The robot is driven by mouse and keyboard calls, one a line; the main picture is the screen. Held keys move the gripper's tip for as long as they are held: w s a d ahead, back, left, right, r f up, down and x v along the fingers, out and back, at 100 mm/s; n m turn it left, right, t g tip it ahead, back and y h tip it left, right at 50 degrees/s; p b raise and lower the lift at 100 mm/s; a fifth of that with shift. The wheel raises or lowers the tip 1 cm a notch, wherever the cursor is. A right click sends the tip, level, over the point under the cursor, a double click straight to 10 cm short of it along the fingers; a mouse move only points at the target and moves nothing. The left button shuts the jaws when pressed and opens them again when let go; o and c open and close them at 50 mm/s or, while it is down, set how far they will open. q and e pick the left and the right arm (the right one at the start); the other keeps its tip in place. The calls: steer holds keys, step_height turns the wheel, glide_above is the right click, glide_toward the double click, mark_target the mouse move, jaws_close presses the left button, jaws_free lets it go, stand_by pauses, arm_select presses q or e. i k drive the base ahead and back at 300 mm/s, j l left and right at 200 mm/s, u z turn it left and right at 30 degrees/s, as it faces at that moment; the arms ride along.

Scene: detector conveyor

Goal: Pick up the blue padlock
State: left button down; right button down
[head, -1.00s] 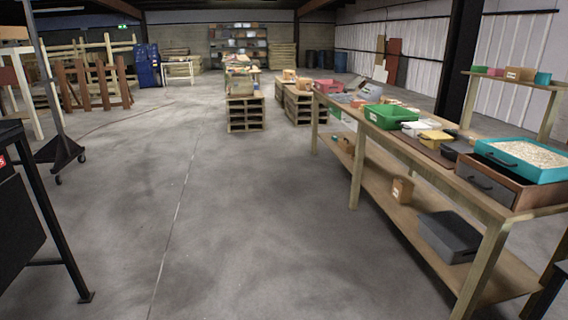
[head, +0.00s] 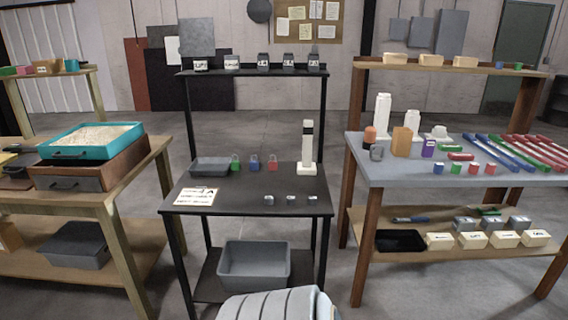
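The blue padlock (head: 254,163) stands on the black table (head: 240,188) in the middle of the head view. It sits between a green padlock (head: 235,163) on its left and a red padlock (head: 272,163) on its right, with small gaps between them. A ribbed light-grey part at the bottom centre looks like part of my own arm. Neither of my grippers shows in the head view.
A grey tray (head: 210,167) lies left of the padlocks, and a white and black upright device (head: 307,150) stands to their right. Small metal pieces (head: 290,199) and a label sheet (head: 197,196) lie in front. Wooden benches flank the table.

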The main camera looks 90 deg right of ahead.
mark_target(254, 164)
steer(key=z, duration=2.6)
